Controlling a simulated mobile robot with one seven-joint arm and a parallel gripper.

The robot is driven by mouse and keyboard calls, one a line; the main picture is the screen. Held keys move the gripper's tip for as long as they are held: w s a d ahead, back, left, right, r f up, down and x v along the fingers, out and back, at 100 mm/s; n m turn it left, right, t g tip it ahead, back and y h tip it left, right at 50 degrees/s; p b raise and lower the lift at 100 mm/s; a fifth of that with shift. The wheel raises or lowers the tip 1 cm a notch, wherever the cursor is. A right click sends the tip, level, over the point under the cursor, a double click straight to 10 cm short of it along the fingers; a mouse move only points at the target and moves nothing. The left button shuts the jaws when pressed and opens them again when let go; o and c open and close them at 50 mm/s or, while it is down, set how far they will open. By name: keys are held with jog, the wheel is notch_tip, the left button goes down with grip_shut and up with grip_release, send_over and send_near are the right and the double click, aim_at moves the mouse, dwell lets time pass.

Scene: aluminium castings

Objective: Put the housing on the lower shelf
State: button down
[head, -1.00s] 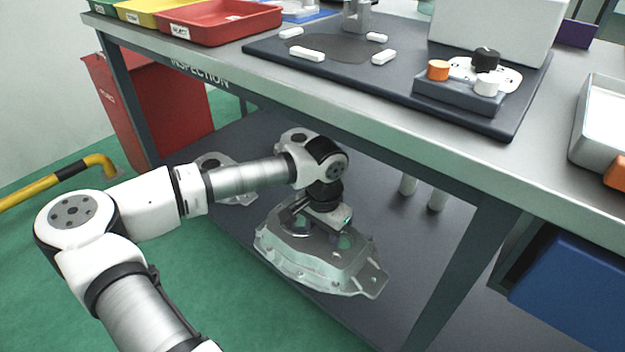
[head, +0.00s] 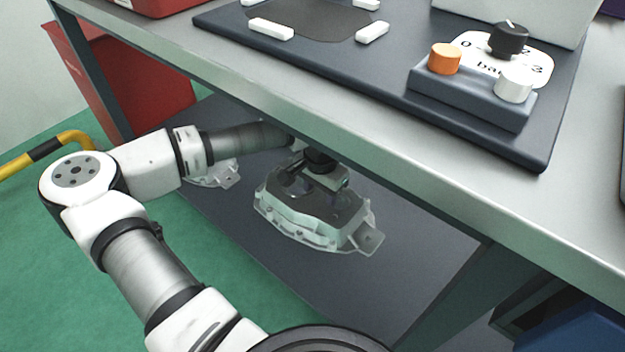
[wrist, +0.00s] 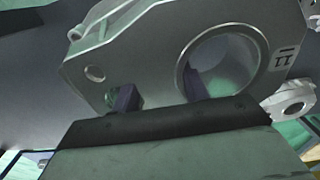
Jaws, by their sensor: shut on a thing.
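The housing (head: 308,217) is a grey cast aluminium part with a flange and bolt lugs. In the head view it is under the bench top, over the dark lower shelf (head: 400,258); I cannot tell whether it touches the shelf. My gripper (head: 325,184) is above the housing and shut on it, with its fingertips partly hidden. In the wrist view the housing (wrist: 150,50) fills the upper middle, with a large round bore. The two dark fingers of my gripper (wrist: 160,92) reach into it, one at the bore.
Another grey casting (head: 222,175) lies on the shelf to the left, behind my arm. The bench top edge (head: 270,92) overhangs the shelf closely above my arm. A bench leg (head: 455,295) stands to the right. The shelf's front part is clear.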

notch_tip(320, 180, down, 17)
jog(key=b, duration=0.4)
jog(key=shift+f+b, duration=0.25)
jog(key=shift+b, duration=0.15)
jog(key=c, duration=0.7)
grip_release()
jog(key=shift+c, duration=0.2)
notch_tip(320, 180, up, 12)
jog(key=p, duration=0.4)
jog(key=shift+r, duration=0.15)
